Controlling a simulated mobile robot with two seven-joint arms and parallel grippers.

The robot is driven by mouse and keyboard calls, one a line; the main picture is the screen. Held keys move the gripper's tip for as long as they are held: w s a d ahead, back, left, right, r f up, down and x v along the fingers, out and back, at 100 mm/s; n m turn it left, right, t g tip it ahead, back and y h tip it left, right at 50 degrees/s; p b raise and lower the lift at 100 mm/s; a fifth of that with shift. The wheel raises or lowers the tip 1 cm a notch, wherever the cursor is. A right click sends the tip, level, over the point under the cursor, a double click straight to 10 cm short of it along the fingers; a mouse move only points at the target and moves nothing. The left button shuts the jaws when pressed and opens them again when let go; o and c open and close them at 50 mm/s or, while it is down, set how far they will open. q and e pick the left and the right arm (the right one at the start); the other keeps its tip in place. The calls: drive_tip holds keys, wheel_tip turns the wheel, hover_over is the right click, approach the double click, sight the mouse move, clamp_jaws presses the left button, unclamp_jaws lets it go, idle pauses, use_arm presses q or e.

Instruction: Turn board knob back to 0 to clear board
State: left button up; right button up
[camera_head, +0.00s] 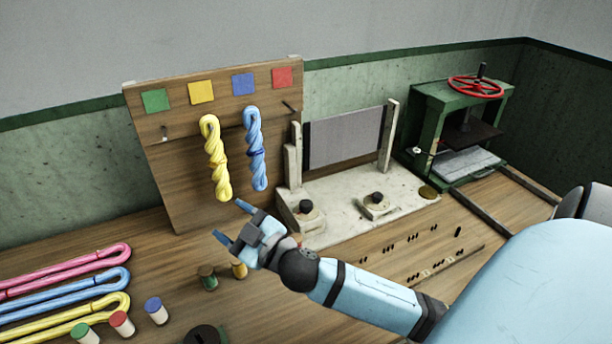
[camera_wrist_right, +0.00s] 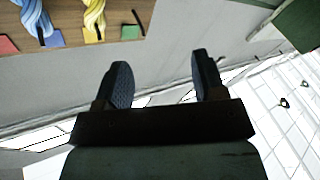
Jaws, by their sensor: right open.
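A grey panel board (camera_head: 345,138) stands between two pale posts on a stone-like base (camera_head: 335,222). I cannot tell which is the board knob or read any setting. My right gripper (camera_head: 231,221) is open and empty, left of the base and apart from both knobs. Its two fingers also show in the right wrist view (camera_wrist_right: 163,78), with nothing between them. My left gripper is out of view.
A wooden peg board (camera_head: 180,195) with yellow (camera_head: 214,160) and blue (camera_head: 255,150) twisted skeins stands behind the gripper. Loose skeins (camera_head: 75,285) and coloured-top bobbins (camera_head: 121,323) lie front left. A green press (camera_head: 430,125) with a red wheel stands at right.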

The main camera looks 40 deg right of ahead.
drive_tip(key=w+a+r+n+g+y, duration=0.2)
drive_tip(key=w+a+r+n+y, duration=0.15)
drive_tip(key=n+y, duration=0.55)
drive_tip(key=n+g+h, duration=0.7)
drive_tip(key=g+h, duration=0.6)
drive_tip(key=g, duration=0.4)
hover_over(306, 203)
wheel_tip(306, 203, down, 9)
drive_tip(key=shift+r, duration=0.1)
wheel_tip(306, 203, down, 6)
drive_tip(key=b, duration=0.3)
drive_tip(key=shift+r+b, duration=0.1)
drive_tip(key=shift+b, duration=0.3)
drive_tip(key=m+p, duration=0.2)
drive_tip(key=m, duration=0.2)
drive_tip(key=shift+r, duration=0.15)
drive_tip(key=shift+m+p, duration=0.45)
drive_tip(key=shift+m, duration=0.75)
drive_tip(key=m+p, duration=0.2)
drive_tip(key=m, duration=0.1)
drive_tip(key=shift+m, duration=0.3)
drive_tip(key=shift+m+p, duration=0.75)
drive_tip(key=shift+m, duration=0.45)
drive_tip(key=m+p, duration=0.3)
drive_tip(key=m, duration=0.1)
drive_tip(key=shift+m+p, duration=0.4)
drive_tip(key=shift+m, duration=0.6)
drive_tip(key=shift+f, duration=0.2)
